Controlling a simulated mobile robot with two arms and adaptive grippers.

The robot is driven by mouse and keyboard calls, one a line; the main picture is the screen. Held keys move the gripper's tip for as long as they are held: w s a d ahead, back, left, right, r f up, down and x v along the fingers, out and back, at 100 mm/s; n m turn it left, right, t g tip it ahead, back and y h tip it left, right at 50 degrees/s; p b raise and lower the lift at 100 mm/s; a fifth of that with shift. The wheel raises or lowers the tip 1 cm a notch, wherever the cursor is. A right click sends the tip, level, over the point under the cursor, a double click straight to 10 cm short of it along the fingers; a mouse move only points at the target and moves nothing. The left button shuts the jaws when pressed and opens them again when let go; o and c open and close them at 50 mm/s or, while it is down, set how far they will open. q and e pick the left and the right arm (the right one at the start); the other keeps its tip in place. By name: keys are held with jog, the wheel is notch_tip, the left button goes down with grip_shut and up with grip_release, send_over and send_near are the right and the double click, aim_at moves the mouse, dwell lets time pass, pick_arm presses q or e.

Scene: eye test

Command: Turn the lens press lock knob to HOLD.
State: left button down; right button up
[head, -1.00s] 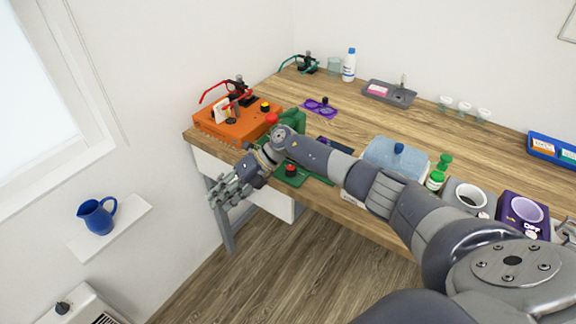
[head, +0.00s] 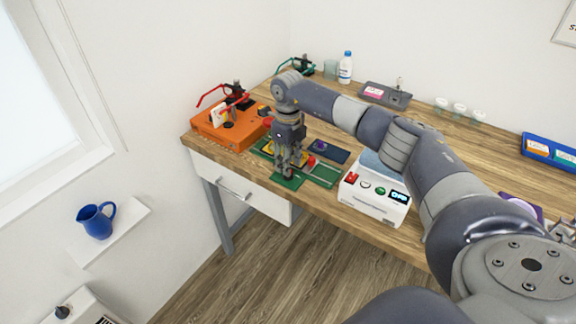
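The green lens press (head: 322,173) stands at the table's front left edge, with a yellow part and a red ball-shaped part (head: 311,162) showing. My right gripper (head: 288,172) points down over the front of its green base, and its fingers cover much of the press. A small dark round part, perhaps the lock knob, shows at the fingertips. I cannot tell whether the fingers touch it or are shut on it. The knob's marks, HOLD included, are too small to read. My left gripper is not in view.
An orange box (head: 222,134) with a red-handled device stands close on the left. A white box (head: 372,203) with buttons and a small display stands to the right. A dark blue mat (head: 331,152) lies behind the press. My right arm crosses above the table.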

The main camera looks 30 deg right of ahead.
jog(key=shift+f, duration=1.7)
jog(key=c, duration=0.8)
